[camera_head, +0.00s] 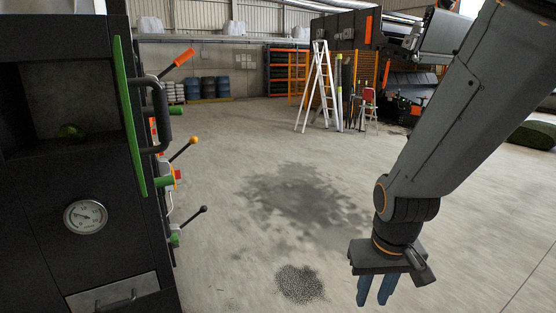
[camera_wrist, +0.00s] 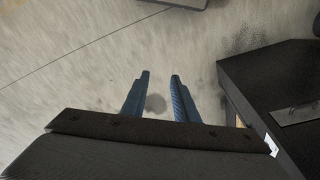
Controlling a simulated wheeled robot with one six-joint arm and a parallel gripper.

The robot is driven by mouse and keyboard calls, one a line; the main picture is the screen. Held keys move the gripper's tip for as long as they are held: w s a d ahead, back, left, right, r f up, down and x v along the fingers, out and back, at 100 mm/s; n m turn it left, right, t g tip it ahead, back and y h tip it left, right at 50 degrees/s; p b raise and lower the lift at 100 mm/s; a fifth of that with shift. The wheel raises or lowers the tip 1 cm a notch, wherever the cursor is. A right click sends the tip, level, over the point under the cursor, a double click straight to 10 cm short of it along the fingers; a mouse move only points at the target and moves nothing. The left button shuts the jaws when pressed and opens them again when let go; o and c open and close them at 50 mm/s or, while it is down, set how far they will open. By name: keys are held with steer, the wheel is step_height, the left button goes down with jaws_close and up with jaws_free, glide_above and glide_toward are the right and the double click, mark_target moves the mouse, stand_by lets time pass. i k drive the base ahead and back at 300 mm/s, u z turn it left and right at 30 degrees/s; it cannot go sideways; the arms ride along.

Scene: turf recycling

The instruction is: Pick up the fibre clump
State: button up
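A small green clump (camera_head: 72,130), which looks like the fibre clump, lies on the floor of an open recess in the dark machine (camera_head: 35,225) at the left of the head view. It is in shadow, so its detail is hard to tell. My gripper (camera_head: 373,303) hangs fingers down over the concrete floor, well to the right of the machine and apart from the clump. In the wrist view my gripper (camera_wrist: 160,76) has its two blue fingers apart, with only bare floor showing between them. The clump does not show in the wrist view.
A green-edged door (camera_head: 129,115) stands open beside the recess, with several levers (camera_head: 184,148) sticking out rightward. A dark granule pile (camera_head: 299,283) lies on the floor. A ladder (camera_head: 319,88) stands farther back. The floor between is mostly clear.

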mark_target(68, 130)
steer(key=z, duration=0.2)
steer(key=i, duration=0.7)
steer(key=u, duration=2.2)
